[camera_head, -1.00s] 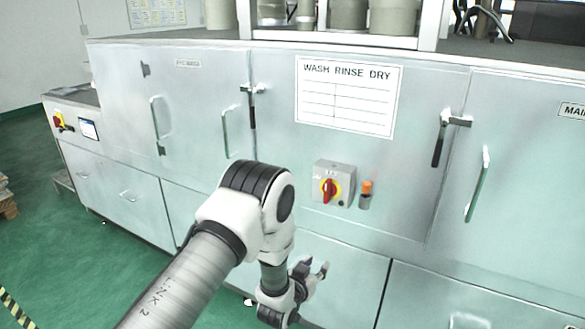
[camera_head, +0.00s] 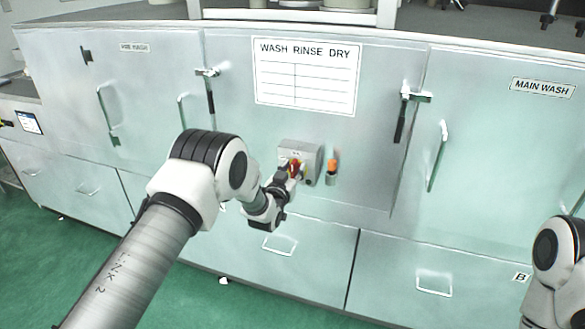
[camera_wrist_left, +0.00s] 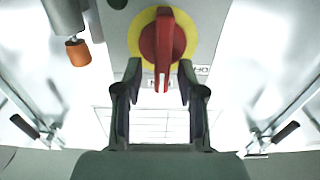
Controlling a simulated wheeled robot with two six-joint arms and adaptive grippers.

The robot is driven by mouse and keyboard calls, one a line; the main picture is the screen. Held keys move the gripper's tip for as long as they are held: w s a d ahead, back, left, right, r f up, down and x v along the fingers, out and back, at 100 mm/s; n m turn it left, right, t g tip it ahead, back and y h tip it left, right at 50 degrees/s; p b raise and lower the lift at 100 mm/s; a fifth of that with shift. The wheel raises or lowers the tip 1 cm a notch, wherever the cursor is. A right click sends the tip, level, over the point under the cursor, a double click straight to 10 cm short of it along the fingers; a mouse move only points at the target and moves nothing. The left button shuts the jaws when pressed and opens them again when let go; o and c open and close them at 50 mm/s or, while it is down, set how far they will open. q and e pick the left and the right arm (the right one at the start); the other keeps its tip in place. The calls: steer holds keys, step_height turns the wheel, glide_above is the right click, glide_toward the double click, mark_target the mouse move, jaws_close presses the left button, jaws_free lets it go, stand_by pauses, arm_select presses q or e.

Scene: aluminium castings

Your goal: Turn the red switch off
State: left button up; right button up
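The red switch (camera_head: 296,169) is a red rotary handle on a yellow disc, on a grey box on the cabinet front. In the left wrist view the red switch (camera_wrist_left: 163,45) is large, its handle lying along the picture's vertical. My left gripper (camera_head: 287,176) is at the box in the head view and partly covers the switch. In the wrist view my left gripper (camera_wrist_left: 160,72) is open, one finger on each side of the handle's end, with visible gaps; I cannot tell its exact depth. My right gripper is out of view.
An orange-tipped indicator (camera_head: 332,167) sits just right of the switch box; it also shows in the wrist view (camera_wrist_left: 78,52). Latches (camera_head: 404,105) and door handles (camera_head: 437,155) stick out from the steel cabinet. A WASH RINSE DRY sign (camera_head: 306,76) is above.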

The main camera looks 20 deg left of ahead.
arm_select(q)
steer(key=shift+a+f, duration=0.15)
jaws_close()
steer(key=shift+w+a+f+n+b, duration=0.1)
steer(key=shift+a+f+n+b, duration=0.25)
steer(key=shift+n+b, duration=2.25)
steer(key=shift+s+a+f+n+b, duration=0.1)
steer(key=shift+a+f+n+b, duration=0.25)
steer(key=shift+n+b, duration=2.2)
steer(key=shift+w+a+f+n+b, duration=0.1)
steer(key=shift+a+f+n+b, duration=0.25)
steer(key=shift+n+b, duration=2.25)
steer(key=n+p, duration=0.2)
steer(key=shift+n, duration=0.35)
jaws_free()
